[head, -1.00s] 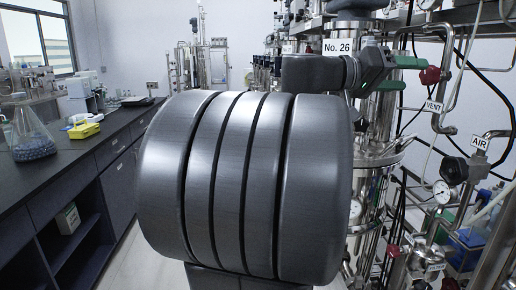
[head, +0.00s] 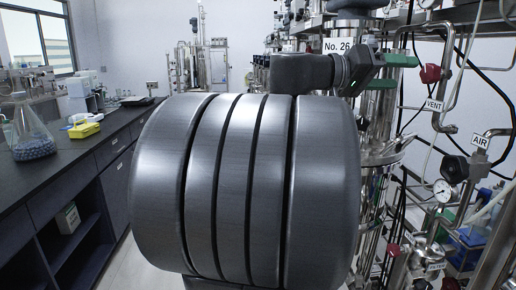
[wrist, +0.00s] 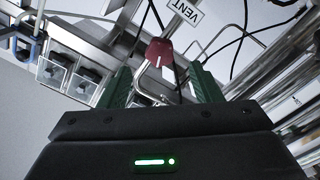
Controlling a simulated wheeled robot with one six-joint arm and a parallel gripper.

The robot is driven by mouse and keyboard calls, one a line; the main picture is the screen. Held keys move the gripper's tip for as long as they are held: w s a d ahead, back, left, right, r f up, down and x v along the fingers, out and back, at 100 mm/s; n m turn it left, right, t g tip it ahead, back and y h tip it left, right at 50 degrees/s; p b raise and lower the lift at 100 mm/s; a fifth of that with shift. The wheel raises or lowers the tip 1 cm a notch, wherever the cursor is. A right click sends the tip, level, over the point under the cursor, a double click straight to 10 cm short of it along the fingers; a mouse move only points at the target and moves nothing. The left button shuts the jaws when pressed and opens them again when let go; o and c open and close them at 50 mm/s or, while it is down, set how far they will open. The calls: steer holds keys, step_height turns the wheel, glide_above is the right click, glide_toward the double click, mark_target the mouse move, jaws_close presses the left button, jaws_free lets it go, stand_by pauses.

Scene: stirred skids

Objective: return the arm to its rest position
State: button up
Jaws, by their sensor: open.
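My arm is folded in front of the head camera, its large grey joint filling the middle of the head view. My gripper (head: 400,73) shows beyond it at the upper right, with green fingers pointing right. In the wrist view my gripper (wrist: 162,76) has its two green fingers wide apart, with nothing held between them. A red valve handle (wrist: 159,51) shows beyond the gap, and this red handle (head: 430,74) is just right of the fingertips in the head view. I cannot tell the exact distance between them.
Steel piping and vessels crowd the right side, with a VENT label (head: 434,105), an AIR label (head: 480,141) and a gauge (head: 442,190). A dark bench (head: 70,160) on the left holds a flask (head: 33,135) and a yellow item (head: 84,130). Some floor shows between.

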mark_target(425, 76)
steer(key=d, duration=0.2)
steer(key=d+p, duration=0.1)
steer(key=d, duration=0.5)
steer(key=shift+w+d, duration=0.15)
steer(key=shift+w, duration=0.15)
steer(key=shift+w+d+m, duration=0.1)
steer(key=shift+m, duration=0.2)
steer(key=shift+m+p, duration=0.45)
steer(key=shift+m, duration=0.25)
steer(key=m+p, duration=0.2)
steer(key=m, duration=0.1)
steer(key=shift+r+m, duration=0.1)
steer(key=shift+m, duration=0.3)
steer(key=m+p, duration=0.5)
steer(key=p, duration=0.1)
steer(key=shift+a+f+b, duration=0.2)
steer(key=shift+a+b, duration=0.15)
steer(key=shift+a, duration=0.1)
steer(key=shift+a+r, duration=0.1)
steer(key=shift+a, duration=0.6)
